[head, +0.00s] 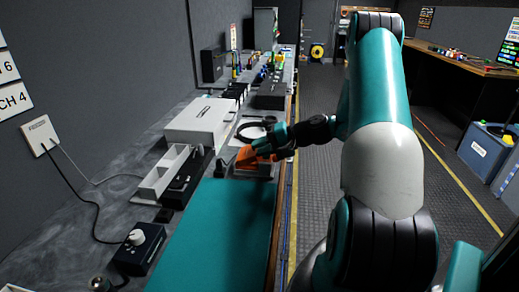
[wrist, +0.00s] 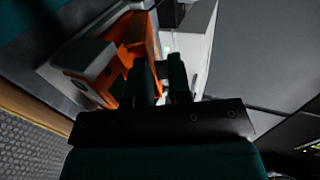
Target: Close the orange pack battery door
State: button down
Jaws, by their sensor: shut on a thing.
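The orange pack (head: 243,160) sits at the far end of the teal mat, close to the bench's right edge. In the wrist view it shows as an orange and grey body (wrist: 92,60) left of the fingers. Its orange battery door (wrist: 152,38) stands out from the body and runs down to the fingertips. My gripper (head: 270,146) reaches in from the right, over the pack. In the wrist view my gripper (wrist: 162,72) has its dark fingers close together, shut on the door's edge. The fingers partly hide the door, and its exact angle is hard to tell.
A teal mat (head: 222,222) covers the near bench. A white case (head: 200,120), a grey holder (head: 163,174) and a black cable loop (head: 250,132) lie near the pack. A black knob box (head: 139,250) stands near left. The aisle floor at right is open.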

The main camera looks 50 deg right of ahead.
dwell(0.4)
jog(key=c, duration=1.1)
grip_release()
jog(key=b+v, duration=0.1)
jog(key=v, duration=1.6)
jog(key=shift+s+d, duration=0.15)
jog(key=shift+d, duration=0.05)
